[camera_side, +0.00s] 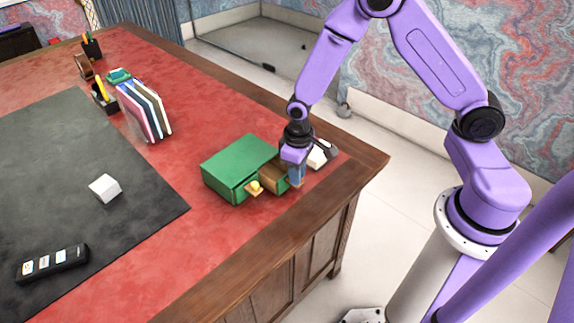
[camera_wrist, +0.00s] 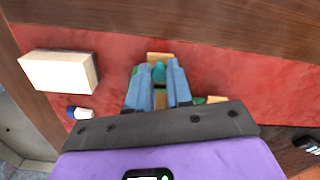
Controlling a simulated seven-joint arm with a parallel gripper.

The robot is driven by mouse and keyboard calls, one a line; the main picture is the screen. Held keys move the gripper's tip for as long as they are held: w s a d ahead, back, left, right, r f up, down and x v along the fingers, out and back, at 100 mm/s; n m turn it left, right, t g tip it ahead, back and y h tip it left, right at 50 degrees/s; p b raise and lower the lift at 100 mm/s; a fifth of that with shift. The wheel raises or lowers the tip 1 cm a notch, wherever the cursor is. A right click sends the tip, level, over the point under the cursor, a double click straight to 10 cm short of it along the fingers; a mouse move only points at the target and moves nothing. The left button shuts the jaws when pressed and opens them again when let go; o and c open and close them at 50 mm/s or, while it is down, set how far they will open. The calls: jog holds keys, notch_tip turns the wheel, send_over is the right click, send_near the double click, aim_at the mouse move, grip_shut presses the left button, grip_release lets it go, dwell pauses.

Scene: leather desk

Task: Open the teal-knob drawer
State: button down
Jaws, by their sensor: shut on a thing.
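A green drawer box (camera_side: 237,165) stands on the red leather near the desk's right corner. Its teal-knob drawer (camera_side: 271,172) shows brown wood sticking out from the box's right side, partly behind my gripper (camera_side: 296,178). In the wrist view the teal knob (camera_wrist: 159,72) sits between the blue fingertips of my gripper (camera_wrist: 160,76), against a tan drawer front (camera_wrist: 160,56). My gripper is shut on the knob. The knob is hidden in the side view. A yellow knob (camera_side: 256,185) on a tan front is to the left of my gripper.
A white block (camera_side: 318,155) lies right behind my gripper and shows in the wrist view (camera_wrist: 60,70). File folders (camera_side: 145,108) stand further back. The desk edge is close to my gripper.

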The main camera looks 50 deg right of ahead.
jog(key=shift+s, duration=0.65)
jog(key=c, duration=1)
grip_release()
jog(key=shift+r, duration=0.1)
notch_tip(320, 180, up, 17)
jog(key=shift+r, duration=0.15)
